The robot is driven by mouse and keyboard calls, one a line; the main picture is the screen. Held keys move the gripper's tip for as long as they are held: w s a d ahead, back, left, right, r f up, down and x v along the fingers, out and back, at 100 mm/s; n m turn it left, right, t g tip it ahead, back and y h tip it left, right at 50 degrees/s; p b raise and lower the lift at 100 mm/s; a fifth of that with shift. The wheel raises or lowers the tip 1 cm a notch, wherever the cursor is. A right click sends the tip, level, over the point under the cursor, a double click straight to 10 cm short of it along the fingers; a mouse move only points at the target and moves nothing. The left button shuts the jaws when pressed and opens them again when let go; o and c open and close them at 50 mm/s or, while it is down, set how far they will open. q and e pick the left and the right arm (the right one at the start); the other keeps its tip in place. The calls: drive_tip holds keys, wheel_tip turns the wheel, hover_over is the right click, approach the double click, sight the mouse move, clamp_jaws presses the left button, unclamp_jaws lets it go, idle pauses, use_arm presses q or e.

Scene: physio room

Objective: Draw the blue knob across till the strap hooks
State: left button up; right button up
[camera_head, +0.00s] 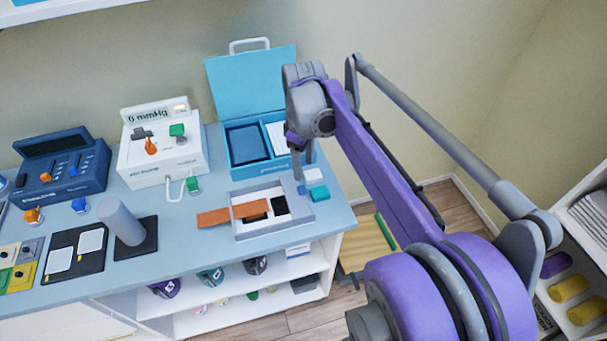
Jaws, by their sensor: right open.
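A pale grey frame (246,236) lies near the front right of the counter. An orange strap (214,217) sticks out over its left side and runs into the frame's opening. A small blue knob (302,189) shows at the frame's back right, just below my right gripper's fingers. My right gripper (303,172) comes down from above, open, its fingertips close to the knob. I cannot tell whether they touch it. The strap's far end and any hook are too small to make out. My left gripper is not in view.
A teal block (319,193) and a white piece (312,175) lie right of the knob. Behind stands an open blue case (245,170). A white gauge box (160,160) and a grey cylinder (121,222) stand left. The counter's right edge is close.

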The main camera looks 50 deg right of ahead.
wheel_tip(320, 180, up, 3)
drive_tip(key=shift+f, duration=0.15)
idle(0.5)
drive_tip(key=a+f+t, duration=0.1)
drive_tip(key=a+f, duration=0.3)
drive_tip(key=a, duration=0.6)
drive_tip(key=shift+s+f+m+t+h, duration=0.2)
drive_tip(key=shift+s+m+t+h, duration=0.2)
drive_tip(key=s+a+f+m+t, duration=0.1)
drive_tip(key=s+a+f+t, duration=0.2)
drive_tip(key=s+a+f, duration=0.2)
drive_tip(key=a+f, duration=0.3)
drive_tip(key=a, duration=0.4)
drive_tip(key=shift+s+m+t+y+p, duration=0.2)
drive_tip(key=shift+m+t+y+p, duration=0.1)
drive_tip(key=shift+m+y+p, duration=0.1)
